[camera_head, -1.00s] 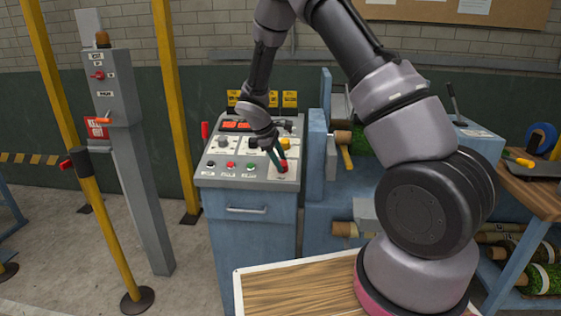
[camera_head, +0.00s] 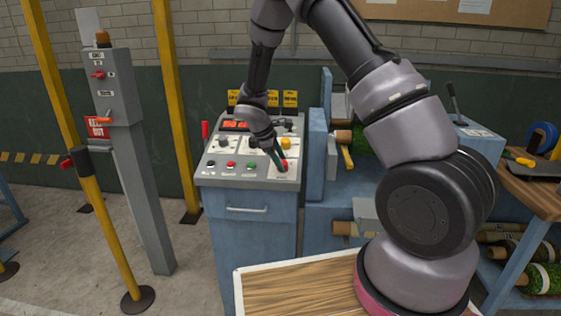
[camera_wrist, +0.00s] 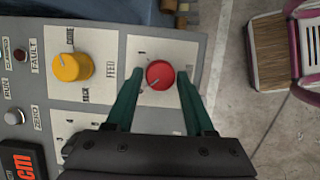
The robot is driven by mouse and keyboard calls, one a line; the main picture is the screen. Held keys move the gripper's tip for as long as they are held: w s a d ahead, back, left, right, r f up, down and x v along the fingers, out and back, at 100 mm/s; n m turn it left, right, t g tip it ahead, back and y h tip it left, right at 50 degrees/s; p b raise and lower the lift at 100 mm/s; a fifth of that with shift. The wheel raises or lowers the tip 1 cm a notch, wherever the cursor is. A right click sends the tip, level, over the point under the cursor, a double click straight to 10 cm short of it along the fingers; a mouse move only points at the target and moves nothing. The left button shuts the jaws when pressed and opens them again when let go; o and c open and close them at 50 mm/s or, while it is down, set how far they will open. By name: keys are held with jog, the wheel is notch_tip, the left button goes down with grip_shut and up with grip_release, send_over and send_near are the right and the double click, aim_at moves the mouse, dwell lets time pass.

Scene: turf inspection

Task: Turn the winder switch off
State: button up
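A red round knob with a pale pointer line (camera_wrist: 160,75) is on the light panel of the grey console (camera_head: 205,171); any name label for it is hidden or unreadable. My gripper (camera_wrist: 160,82) has its two green fingers on either side of this knob, with a visible gap at each side. The fingers are apart and hold nothing. In the head view my gripper (camera_head: 277,159) points down at the console's right part, and the red knob (camera_head: 284,166) is partly covered by it.
A yellow knob (camera_wrist: 72,67) marked FEED sits beside the red one. Push buttons (camera_head: 231,164) line the console front. A red display (camera_wrist: 22,162) shows at lower left. A grey post (camera_head: 140,180) and yellow poles stand left; a wooden bench (camera_head: 535,185) stands right.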

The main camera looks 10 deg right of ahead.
jog(key=shift+o, duration=0.9)
jog(key=v, duration=1.1)
jog(key=shift+f, duration=0.1)
